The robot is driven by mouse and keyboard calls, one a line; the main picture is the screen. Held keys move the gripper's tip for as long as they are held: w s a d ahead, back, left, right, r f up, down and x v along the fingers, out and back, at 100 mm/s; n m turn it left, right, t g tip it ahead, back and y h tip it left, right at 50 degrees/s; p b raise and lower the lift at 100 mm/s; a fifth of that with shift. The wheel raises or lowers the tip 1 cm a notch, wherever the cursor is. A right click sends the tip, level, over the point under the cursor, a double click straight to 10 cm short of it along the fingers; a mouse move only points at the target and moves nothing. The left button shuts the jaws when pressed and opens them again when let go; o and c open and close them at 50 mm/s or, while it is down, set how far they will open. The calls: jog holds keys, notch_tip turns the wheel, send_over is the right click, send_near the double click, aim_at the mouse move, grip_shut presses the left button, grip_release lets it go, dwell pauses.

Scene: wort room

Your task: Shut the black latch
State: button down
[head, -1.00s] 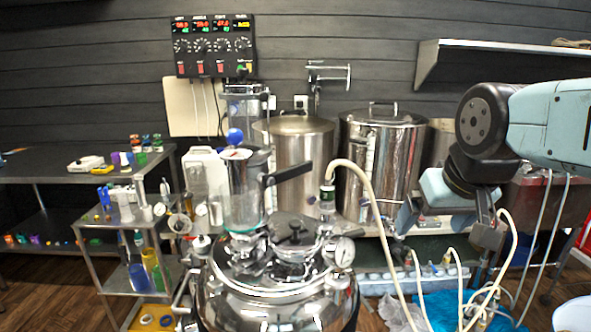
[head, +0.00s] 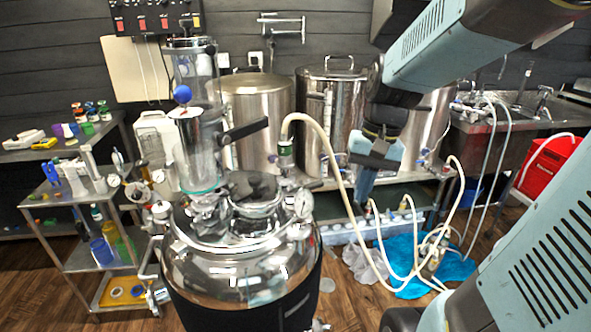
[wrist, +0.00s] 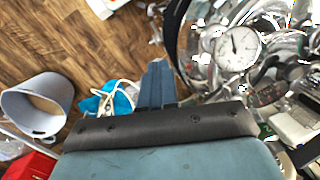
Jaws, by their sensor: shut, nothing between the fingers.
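A shiny steel vessel (head: 235,262) stands in front, with a glass column (head: 199,155) on its lid. A black lever (head: 245,131) sticks out to the right from the column, tilted slightly up. Black clamp parts (head: 253,188) sit on the lid's middle. I cannot tell which of these is the black latch, or its exact position. My gripper (head: 362,192) is shut and empty, pointing down to the right of the vessel, apart from the lid. In the wrist view my shut fingers (wrist: 157,78) are left of the vessel's dial gauge (wrist: 237,48).
A cream hose (head: 325,150) arches from the lid between vessel and gripper. A dial gauge (head: 303,203) sits on the lid's right edge. Steel kettles (head: 258,115) stand behind. A shelf cart (head: 92,205) is at left. Hoses lie over blue plastic (head: 405,262) on the floor.

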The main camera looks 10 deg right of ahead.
jog(key=w+d+f+m+y, duration=0.4)
jog(key=w+f+m+y, duration=0.3)
jog(key=f+y, duration=0.2)
jog(key=w+d+f+m+y, duration=0.4)
jog(key=w+f+m+y, duration=0.3)
jog(key=f+y, duration=0.3)
jog(key=shift+f+m+y, duration=0.15)
jog(key=shift+m+y, duration=0.25)
jog(key=shift+y, duration=1.2)
